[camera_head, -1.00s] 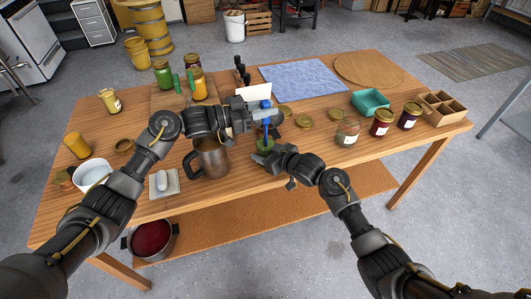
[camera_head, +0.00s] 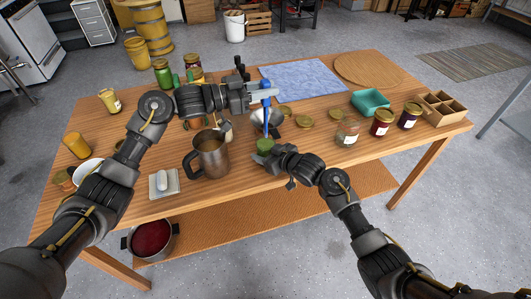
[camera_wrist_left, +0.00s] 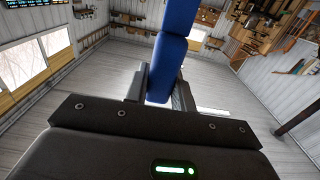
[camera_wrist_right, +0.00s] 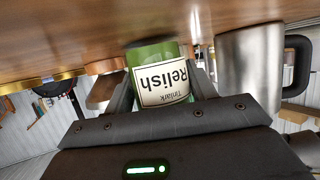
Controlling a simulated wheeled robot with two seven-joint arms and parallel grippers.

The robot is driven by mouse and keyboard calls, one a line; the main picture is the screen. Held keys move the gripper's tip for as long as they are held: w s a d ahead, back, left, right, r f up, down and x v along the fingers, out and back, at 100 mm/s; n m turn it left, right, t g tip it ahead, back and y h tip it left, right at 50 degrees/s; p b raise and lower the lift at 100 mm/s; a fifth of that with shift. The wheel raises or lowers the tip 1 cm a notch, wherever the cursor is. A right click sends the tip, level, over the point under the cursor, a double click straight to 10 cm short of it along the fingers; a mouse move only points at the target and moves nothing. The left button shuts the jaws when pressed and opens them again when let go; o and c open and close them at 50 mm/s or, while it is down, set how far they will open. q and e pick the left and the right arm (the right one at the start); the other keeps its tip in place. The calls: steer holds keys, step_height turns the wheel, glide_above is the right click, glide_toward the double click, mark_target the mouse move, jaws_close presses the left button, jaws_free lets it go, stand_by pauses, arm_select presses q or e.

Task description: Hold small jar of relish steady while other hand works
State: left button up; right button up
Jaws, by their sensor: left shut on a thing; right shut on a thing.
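The small jar of relish (camera_head: 265,145), green with a pale label, stands near the table's front edge. In the right wrist view the jar (camera_wrist_right: 162,75) sits between my fingers, its label reading "Relish". My right gripper (camera_head: 262,156) is shut on it from the front. My left gripper (camera_head: 266,92) is above the jar, shut on a long blue tool (camera_head: 267,115). The tool points down at the jar; whether its tip is inside the opening I cannot tell. The blue tool also fills the top of the left wrist view (camera_wrist_left: 170,50).
A metal pitcher (camera_head: 211,158) stands close left of the jar. A metal funnel (camera_head: 275,118) is just behind it. Several lids and jars, a teal basket (camera_head: 370,101) and a divided box (camera_head: 440,106) are to the right. A blue cloth (camera_head: 303,80) lies at the back.

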arm_select(q)
steer(key=shift+r, duration=0.35)
arm_select(e)
steer(key=o, duration=1.4)
steer(key=shift+c, duration=0.2)
steer(key=v, duration=1.2)
